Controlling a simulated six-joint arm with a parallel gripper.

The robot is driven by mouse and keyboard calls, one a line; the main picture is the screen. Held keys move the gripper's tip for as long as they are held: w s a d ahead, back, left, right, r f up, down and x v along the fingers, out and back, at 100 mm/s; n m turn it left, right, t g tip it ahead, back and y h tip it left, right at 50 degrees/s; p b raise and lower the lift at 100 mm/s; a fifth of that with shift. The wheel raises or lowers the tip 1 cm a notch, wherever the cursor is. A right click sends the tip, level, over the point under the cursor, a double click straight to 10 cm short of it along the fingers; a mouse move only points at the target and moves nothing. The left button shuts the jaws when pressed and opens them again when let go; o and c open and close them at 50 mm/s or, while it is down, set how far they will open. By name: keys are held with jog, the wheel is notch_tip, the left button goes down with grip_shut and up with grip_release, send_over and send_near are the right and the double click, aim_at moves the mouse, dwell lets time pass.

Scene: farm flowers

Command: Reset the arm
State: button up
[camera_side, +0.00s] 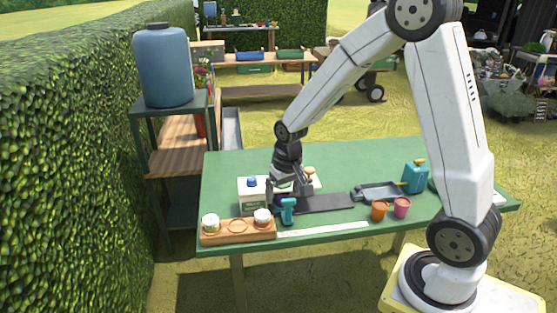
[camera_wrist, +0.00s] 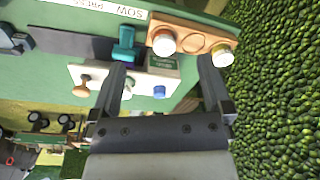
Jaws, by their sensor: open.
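My gripper (camera_side: 289,191) hangs low over the left part of the green table (camera_side: 330,160), with the arm bent down from the right. In the wrist view its two fingers (camera_wrist: 162,72) are spread apart with nothing held between them. Beyond the fingertips lies a white holder (camera_wrist: 92,76) with a wooden-handled piece and a blue-capped item. The same holder (camera_side: 252,197) is partly covered by my gripper in the side view. I cannot tell whether the fingers touch it.
A wooden rack (camera_side: 238,236) with two small jars, a teal tool (camera_side: 288,211) and a dark strip (camera_side: 328,203) are close to my gripper. The table's back is clear.

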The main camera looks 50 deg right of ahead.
jog(key=s+a+r+n+t, duration=0.1)
jog(key=s+a+n, duration=0.3)
jog(key=s+a, duration=0.3)
jog(key=s, duration=0.3)
jog(key=shift+a+r, duration=0.2)
jog(key=shift+a, duration=0.05)
